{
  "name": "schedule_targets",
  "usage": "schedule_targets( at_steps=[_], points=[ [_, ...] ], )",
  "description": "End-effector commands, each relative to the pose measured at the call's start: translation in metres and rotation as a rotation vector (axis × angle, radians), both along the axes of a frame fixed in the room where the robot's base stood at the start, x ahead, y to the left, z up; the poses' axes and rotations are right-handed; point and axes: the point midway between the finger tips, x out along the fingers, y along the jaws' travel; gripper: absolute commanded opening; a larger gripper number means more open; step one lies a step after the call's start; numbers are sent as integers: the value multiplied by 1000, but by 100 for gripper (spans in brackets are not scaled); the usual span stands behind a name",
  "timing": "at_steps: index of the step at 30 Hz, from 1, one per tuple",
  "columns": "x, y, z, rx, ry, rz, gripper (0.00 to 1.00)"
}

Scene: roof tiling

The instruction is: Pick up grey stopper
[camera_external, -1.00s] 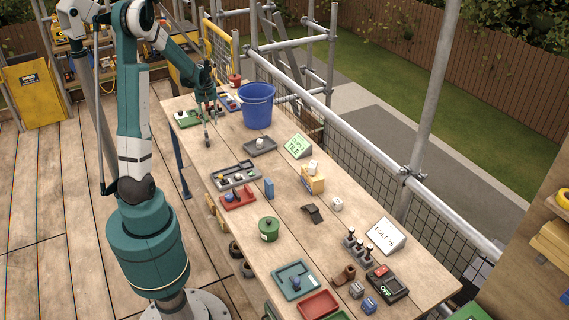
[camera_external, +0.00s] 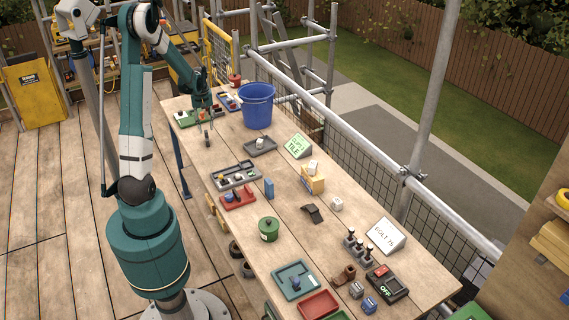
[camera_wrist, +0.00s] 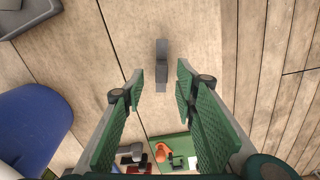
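A small grey upright piece, which looks like the grey stopper (camera_wrist: 161,66), stands on the wooden table in the wrist view. It lies just beyond and between my fingertips, with bare wood around it. In the external view the same piece (camera_external: 207,141) shows small and dark near the table's left edge. My gripper (camera_wrist: 159,88) is open and empty, its green fingers spread on either side of the stopper's line. In the external view my gripper (camera_external: 205,116) hangs above and close to the piece. I cannot tell the exact height gap.
A blue bucket (camera_external: 257,108) stands to the right of my gripper; it also shows in the wrist view (camera_wrist: 32,125). A grey tray (camera_external: 260,147) with a pale piece lies nearby. A green tray (camera_external: 186,119) sits behind the gripper. The table's left edge is close.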

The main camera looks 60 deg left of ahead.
Motion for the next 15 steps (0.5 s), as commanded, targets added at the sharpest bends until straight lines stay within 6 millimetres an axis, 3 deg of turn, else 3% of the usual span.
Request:
schedule_targets(
  at_steps=[15],
  points=[
    [0, 0, -9, 0, 0, 0, 29]
  ],
)
